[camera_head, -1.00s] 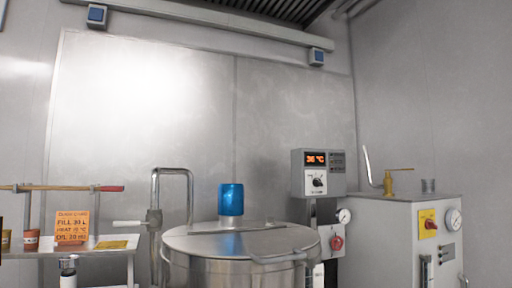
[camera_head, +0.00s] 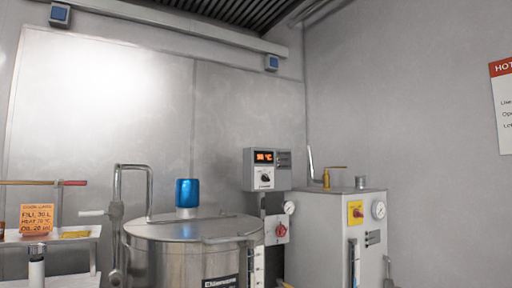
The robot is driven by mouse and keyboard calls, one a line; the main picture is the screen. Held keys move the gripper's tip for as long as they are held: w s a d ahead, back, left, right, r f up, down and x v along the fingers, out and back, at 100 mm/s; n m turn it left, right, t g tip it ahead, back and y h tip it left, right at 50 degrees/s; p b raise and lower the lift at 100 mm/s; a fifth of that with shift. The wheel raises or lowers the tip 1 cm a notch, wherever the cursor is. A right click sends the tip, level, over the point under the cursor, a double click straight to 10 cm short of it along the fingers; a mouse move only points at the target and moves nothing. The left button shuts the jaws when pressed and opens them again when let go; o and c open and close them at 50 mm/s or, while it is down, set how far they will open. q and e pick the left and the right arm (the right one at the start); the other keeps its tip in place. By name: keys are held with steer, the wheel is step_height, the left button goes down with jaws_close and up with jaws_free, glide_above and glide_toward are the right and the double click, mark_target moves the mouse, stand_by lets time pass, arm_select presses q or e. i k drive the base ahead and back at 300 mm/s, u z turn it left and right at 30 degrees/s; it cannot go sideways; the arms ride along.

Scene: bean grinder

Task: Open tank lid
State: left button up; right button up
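The steel tank (camera_head: 185,265) stands at the lower centre-left, with its lower part cut off by the picture's edge. Its round flat metal lid (camera_head: 165,232) lies closed on top. A bar handle (camera_head: 232,239) shows at the lid's front right edge. A blue cylinder (camera_head: 187,193) on a pale base stands upright at the tank's top; I cannot tell whether it is on the lid or behind it. Neither of my grippers is in view.
A control box (camera_head: 266,170) with an orange display stands right of the tank. A grey cabinet (camera_head: 335,225) with a gauge is farther right. A bent pipe (camera_head: 118,205) rises left of the tank. A shelf (camera_head: 65,240) with an orange sign (camera_head: 37,218) is at the left.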

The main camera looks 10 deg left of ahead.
mark_target(221, 231)
steer(key=z, duration=0.3)
steer(key=i, duration=1.1)
steer(key=u, duration=0.2)
